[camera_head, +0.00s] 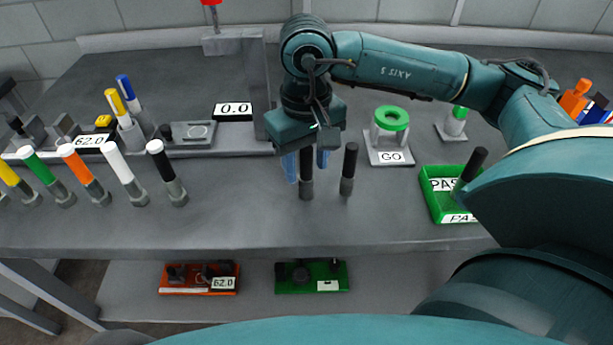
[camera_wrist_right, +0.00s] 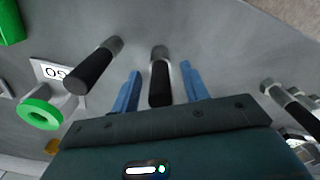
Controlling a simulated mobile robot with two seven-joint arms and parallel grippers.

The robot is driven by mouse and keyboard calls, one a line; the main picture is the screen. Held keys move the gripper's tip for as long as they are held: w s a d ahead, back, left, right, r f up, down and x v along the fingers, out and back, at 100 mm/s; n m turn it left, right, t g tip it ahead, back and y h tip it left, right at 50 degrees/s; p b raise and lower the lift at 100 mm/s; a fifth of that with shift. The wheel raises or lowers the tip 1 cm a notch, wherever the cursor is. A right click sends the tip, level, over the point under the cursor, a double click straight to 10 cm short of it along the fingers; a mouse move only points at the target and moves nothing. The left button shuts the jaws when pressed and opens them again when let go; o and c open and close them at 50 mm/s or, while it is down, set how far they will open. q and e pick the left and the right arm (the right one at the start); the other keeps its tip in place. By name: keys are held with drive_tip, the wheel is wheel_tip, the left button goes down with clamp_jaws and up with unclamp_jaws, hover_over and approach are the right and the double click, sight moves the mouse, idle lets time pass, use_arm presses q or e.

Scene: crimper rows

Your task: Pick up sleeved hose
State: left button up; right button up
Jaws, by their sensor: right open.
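A sleeved hose with a black upper part (camera_head: 306,160) and a grey lower end stands upright on the bench, under my right gripper (camera_head: 306,168). Its top is hidden by the gripper body. The two blue fingers are open, one on each side of it. In the right wrist view the hose (camera_wrist_right: 160,82) lies between the fingers of the right gripper (camera_wrist_right: 163,78), with visible gaps to both. A second black hose (camera_head: 348,168) stands just to the right, outside the fingers; it also shows in the wrist view (camera_wrist_right: 93,68). My left gripper is not in view.
A row of hoses with coloured sleeves, ending in a black one (camera_head: 162,162), stands at the left. A GO gauge with a green ring (camera_head: 391,118) and a green PASS tray (camera_head: 436,208) holding a black hose (camera_head: 470,170) are at the right. The front bench strip is clear.

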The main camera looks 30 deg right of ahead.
drive_tip(key=shift+f, duration=0.2)
clamp_jaws()
idle(0.3)
drive_tip(key=shift+r, duration=0.1)
